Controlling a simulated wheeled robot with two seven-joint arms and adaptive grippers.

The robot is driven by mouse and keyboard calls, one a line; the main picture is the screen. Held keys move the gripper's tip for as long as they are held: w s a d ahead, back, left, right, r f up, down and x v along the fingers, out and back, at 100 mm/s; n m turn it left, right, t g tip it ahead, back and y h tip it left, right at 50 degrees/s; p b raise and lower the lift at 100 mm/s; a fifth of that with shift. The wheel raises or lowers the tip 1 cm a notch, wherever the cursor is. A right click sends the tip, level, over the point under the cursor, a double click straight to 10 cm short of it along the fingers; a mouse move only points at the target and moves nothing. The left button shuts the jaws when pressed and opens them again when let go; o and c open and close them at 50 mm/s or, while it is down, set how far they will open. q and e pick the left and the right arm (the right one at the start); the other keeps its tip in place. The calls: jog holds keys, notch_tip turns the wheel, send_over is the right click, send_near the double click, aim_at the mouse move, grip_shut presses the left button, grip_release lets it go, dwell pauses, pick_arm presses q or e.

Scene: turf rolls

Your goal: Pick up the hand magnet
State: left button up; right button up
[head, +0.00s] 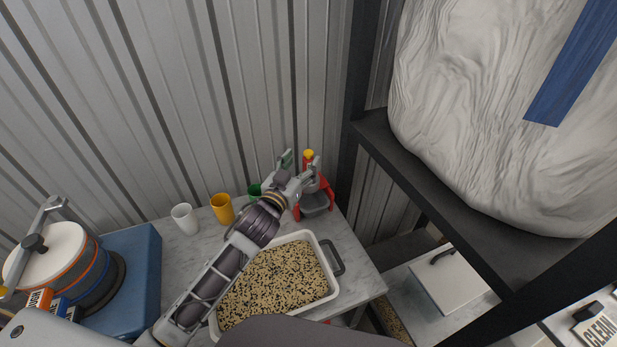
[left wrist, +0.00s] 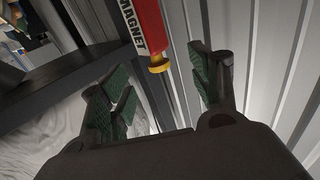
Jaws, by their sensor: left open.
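The hand magnet (head: 308,161) is red with a yellow end. It stands upright at the back right of the marble-topped table, by a red stand with a grey scoop-like part (head: 315,202). In the left wrist view the magnet (left wrist: 148,27) shows its MAGNET lettering and its yellow end, in the gap beyond my fingers. My left gripper (head: 301,165) is open, with its fingers around the magnet's upper part in the head view; I cannot see contact. Its green-padded fingers also show in the left wrist view (left wrist: 160,92). My right gripper is not in view.
A tray of speckled grain (head: 333,291) lies under my left forearm. White (head: 184,219), yellow (head: 222,208) and green (head: 254,190) cups stand along the back. A blue box (head: 143,262) and a drum device (head: 55,252) are left. A dark shelf (head: 440,195) with a sack rises at right.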

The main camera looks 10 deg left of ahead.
aim_at(307, 155)
pick_arm(q)
jog(key=shift+w+r, duration=0.1)
jog(key=shift+w, duration=0.25)
jog(key=shift+w+d+r+p, duration=0.1)
jog(key=shift+w+d+p, duration=0.1)
jog(key=shift+w+p, duration=0.3)
jog(key=shift+w+d, duration=0.2)
jog(key=shift+w, duration=0.55)
jog(key=shift+w+d, duration=0.15)
jog(key=shift+w, duration=0.75)
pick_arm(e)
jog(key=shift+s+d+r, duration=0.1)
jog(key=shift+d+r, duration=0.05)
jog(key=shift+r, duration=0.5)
pick_arm(q)
jog(key=c, duration=1.2)
grip_shut()
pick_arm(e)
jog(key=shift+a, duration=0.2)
